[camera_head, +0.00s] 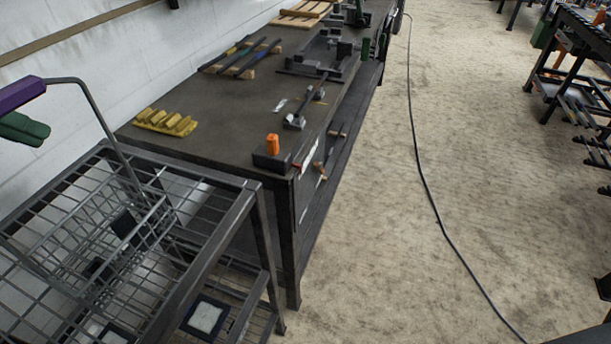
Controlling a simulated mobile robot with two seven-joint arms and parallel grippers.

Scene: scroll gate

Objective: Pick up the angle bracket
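I cannot pick out an angle bracket with certainty. Dark small pieces (125,225) show in or under the wire basket (82,222) at the left, too unclear to name. A small grey-black metal piece (294,122) lies on the dark workbench (215,125). At the left edge are a purple piece (18,95) and a green piece (24,129), cut off by the frame. A bent grey rod runs from the purple piece down to the basket. I cannot tell for sure whether these pieces belong to my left gripper. My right gripper is not visible.
A metal grid cart (215,250) stands in front of the bench. Yellow blocks (166,122), a dark block with an orange piece (272,145) and long-handled tools (242,60) lie on the bench. A black cable (418,160) crosses the open floor. Racks (575,60) stand at the right.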

